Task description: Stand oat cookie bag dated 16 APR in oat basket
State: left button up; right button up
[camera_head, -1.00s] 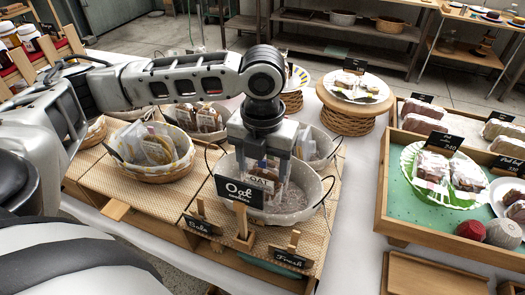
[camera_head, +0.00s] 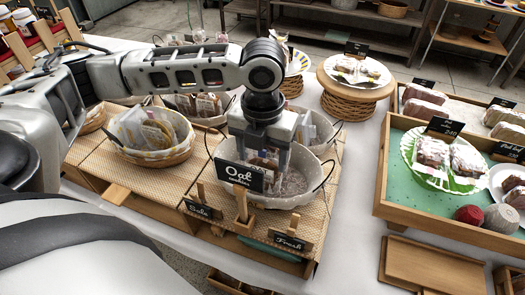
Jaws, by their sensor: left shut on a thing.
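The oat basket (camera_head: 313,188) is a pale lined basket with a black "Oat cookies" sign (camera_head: 240,176) on a wooden stand at its front. My left gripper (camera_head: 265,160) points straight down into this basket. It is shut on a cookie bag (camera_head: 264,163), of which only a small brownish part shows between the fingers. The sign hides the bag's lower part, and I cannot read its date. I cannot tell whether it touches the basket floor. My right gripper is not in view.
Another basket (camera_head: 166,160) with several bags stands to the left. More baskets stand behind my left arm. Small signs "Sale" (camera_head: 198,208) and "Fresh" (camera_head: 289,241) stand in front. A green-lined wooden tray (camera_head: 400,203) with cakes is at right. White cloth between is clear.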

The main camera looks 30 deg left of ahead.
pick_arm(q)
jog(key=shift+f, duration=0.35)
jog(key=o, duration=0.8)
notch_tip(320, 180, up, 12)
dwell(0.7)
jog(key=shift+r, duration=0.1)
